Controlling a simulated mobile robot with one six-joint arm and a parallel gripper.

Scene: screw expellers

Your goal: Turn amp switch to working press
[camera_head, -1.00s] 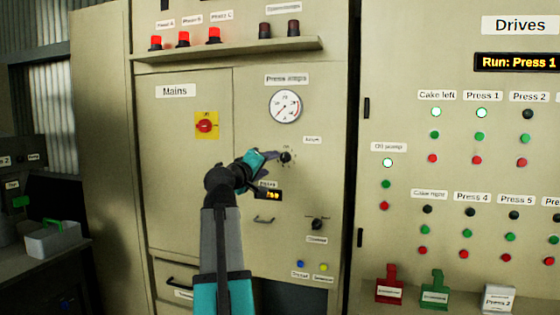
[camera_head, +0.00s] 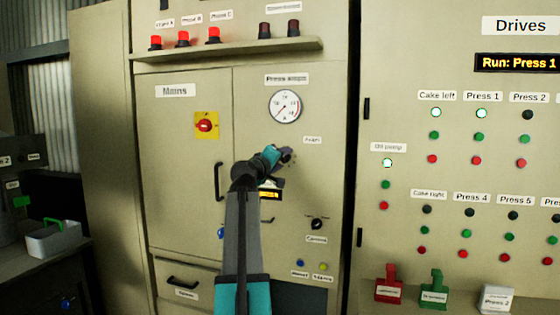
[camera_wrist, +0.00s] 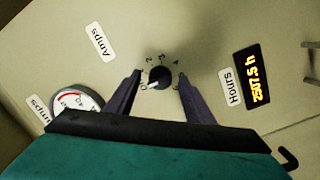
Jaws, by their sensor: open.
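The amp switch is a round black knob (camera_wrist: 160,77) with small numbers around it and a label reading Amps (camera_wrist: 100,41) in the wrist view. Its white mark seems to lie toward the 0 side, but it is small. My gripper (camera_wrist: 159,82) is open, with one dark finger on each side of the knob; I cannot tell whether they touch it. In the head view my gripper (camera_head: 287,155) covers the knob. The Drives display (camera_head: 516,63) reads Run: Press 1, and the upper light of Press 1 (camera_head: 481,112) is lit.
The round Press amps gauge (camera_head: 285,106) is above the knob. The Hours display (camera_wrist: 253,75) is close by. A lower black selector (camera_head: 317,224), a cabinet handle (camera_head: 218,182) and a projecting shelf (camera_head: 230,48) stand out from the panel.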

